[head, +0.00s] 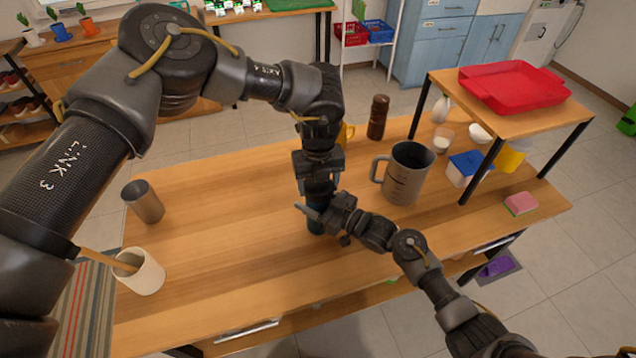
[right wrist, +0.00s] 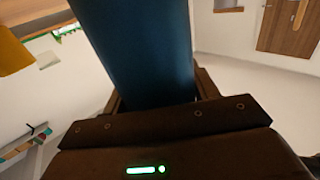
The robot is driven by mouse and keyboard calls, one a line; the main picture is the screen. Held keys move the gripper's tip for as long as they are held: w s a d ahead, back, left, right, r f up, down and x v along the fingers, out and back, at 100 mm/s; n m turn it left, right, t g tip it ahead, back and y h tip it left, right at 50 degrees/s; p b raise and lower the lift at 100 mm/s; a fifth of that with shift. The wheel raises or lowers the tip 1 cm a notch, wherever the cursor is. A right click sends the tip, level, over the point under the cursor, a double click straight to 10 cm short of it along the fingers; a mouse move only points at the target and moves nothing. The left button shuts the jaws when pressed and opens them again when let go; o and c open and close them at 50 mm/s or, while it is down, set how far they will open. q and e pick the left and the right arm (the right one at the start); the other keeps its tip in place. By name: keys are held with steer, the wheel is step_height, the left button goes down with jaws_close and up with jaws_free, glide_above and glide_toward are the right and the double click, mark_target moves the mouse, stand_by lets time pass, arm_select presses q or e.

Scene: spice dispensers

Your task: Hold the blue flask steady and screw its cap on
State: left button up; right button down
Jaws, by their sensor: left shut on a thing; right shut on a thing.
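The blue flask (head: 315,227) stands upright near the middle of the table, mostly hidden by my arms; only its lower part shows in the head view. In the right wrist view the flask (right wrist: 140,50) rises large between my right fingers. My right gripper (head: 318,213) reaches in from the right and is shut around the flask's side. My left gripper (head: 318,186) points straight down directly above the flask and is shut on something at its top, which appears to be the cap. The cap itself is hidden, so how it sits cannot be seen.
A large grey mug (head: 404,178) and a brown bottle (head: 378,117) stand right of my arms. A metal cup (head: 143,202) and a cream pot (head: 140,273) are at the left. A raised shelf (head: 520,118) with a red tray (head: 512,86) covers the right end. The table's left-middle is clear.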

arm_select(q)
steer(key=shift+m, duration=0.6)
steer(key=o, duration=1.1)
steer(key=shift+r, duration=2.25)
steer(key=shift+c, duration=0.6)
